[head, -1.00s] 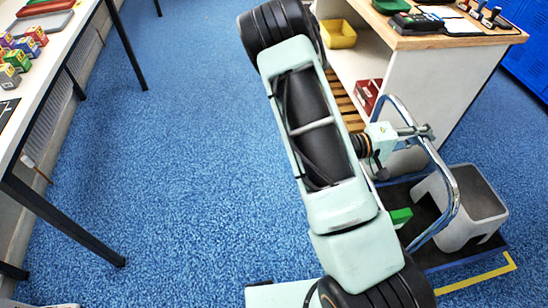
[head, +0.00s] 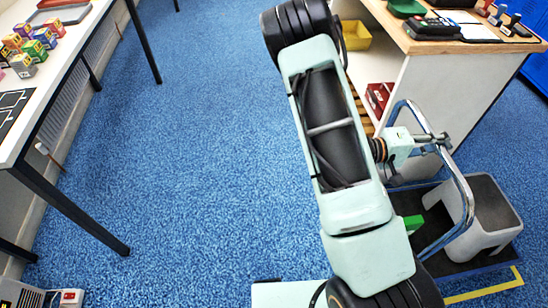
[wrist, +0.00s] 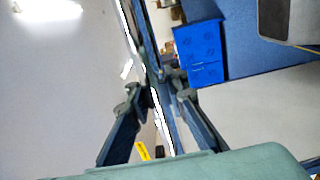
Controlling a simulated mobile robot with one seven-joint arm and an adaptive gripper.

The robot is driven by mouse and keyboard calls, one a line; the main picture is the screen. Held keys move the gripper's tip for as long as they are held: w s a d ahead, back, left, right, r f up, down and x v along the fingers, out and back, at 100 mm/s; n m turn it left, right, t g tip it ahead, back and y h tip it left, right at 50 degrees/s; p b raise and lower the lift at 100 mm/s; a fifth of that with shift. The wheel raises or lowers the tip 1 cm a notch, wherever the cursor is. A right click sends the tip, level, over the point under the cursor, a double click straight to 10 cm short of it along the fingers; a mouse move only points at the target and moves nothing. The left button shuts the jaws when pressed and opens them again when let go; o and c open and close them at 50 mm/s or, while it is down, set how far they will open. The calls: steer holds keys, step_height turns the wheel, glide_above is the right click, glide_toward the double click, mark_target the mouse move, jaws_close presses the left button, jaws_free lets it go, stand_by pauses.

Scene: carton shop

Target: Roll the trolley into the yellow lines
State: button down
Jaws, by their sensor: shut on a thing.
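My gripper (head: 440,142) is shut on the upper part of the handle. In the wrist view its fingers (wrist: 160,88) close around the bar. A yellow line (head: 490,290) with a corner lies on the floor just in front of the deck's near edge. My arm hides the trolley's left side and any other lines there.
A wooden-topped counter (head: 430,46) stands close behind the trolley, with a yellow bin (head: 355,36) and red boxes (head: 378,97) on its shelves. A table (head: 60,70) with coloured cartons runs along the left. Blue floor (head: 190,150) between is clear. Equipment (head: 30,296) sits at bottom left.

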steer(key=shift+w+a, duration=0.15)
steer(key=shift+w, duration=0.2)
steer(key=c, duration=2)
jaws_free()
steer(key=shift+o, duration=1.4)
steer(key=shift+s, duration=0.1)
steer(key=s+a, duration=0.1)
steer(key=a, duration=1)
steer(key=shift+a, duration=0.4)
